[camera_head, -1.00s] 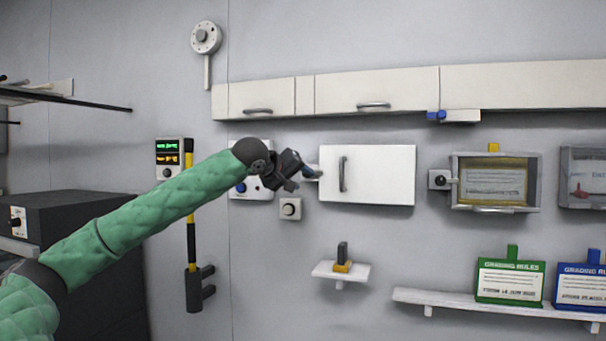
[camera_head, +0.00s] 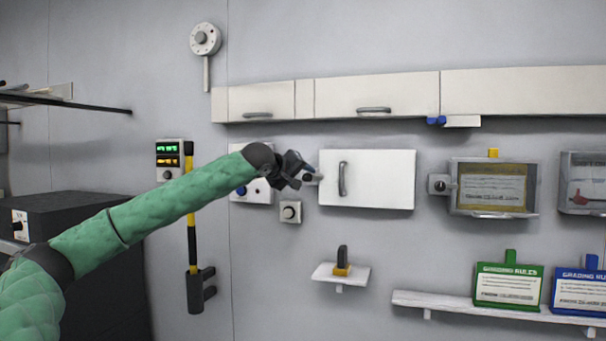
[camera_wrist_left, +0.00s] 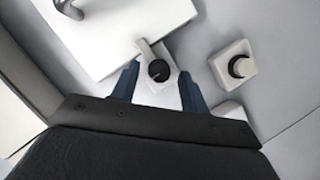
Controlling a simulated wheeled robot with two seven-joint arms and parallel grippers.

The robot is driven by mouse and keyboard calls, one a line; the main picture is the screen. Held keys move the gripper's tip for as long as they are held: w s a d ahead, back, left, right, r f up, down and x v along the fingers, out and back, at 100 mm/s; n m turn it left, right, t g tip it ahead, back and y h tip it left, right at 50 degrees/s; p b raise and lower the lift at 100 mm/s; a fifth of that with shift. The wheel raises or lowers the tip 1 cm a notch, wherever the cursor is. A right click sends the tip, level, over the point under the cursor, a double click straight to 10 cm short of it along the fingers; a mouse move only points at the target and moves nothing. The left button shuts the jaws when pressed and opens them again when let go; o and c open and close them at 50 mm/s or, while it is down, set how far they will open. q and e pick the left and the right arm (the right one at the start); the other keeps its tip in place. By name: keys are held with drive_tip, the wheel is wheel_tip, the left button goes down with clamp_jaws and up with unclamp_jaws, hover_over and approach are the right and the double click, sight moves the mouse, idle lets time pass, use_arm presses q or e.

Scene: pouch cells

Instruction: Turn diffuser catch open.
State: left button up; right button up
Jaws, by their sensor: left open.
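A small catch with a black round knob (camera_wrist_left: 158,70) and a pale tab sits at the edge of a white door panel (camera_head: 385,180) with a grey handle. The catch (camera_head: 314,178) is small and partly covered by my gripper in the head view. My left gripper (camera_head: 306,172) is at the panel's left edge, open. In the wrist view its two blue fingers (camera_wrist_left: 159,82) stand on either side of the knob, with gaps visible. Contact with the knob cannot be told. The tab reaches over the panel's edge. My right gripper is not in view.
A panel with a blue knob (camera_head: 251,190) is behind my wrist. Wall cupboards (camera_head: 375,95) run above. A small shelf (camera_head: 340,274) with a black and yellow item is below.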

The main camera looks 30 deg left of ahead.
use_arm(q)
drive_tip(key=shift+w+d+f, duration=0.1)
drive_tip(key=shift+w, duration=0.2)
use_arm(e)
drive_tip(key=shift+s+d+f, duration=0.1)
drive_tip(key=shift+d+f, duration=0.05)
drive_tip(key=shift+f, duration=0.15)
use_arm(q)
drive_tip(key=shift+c, duration=0.3)
drive_tip(key=c, duration=0.9)
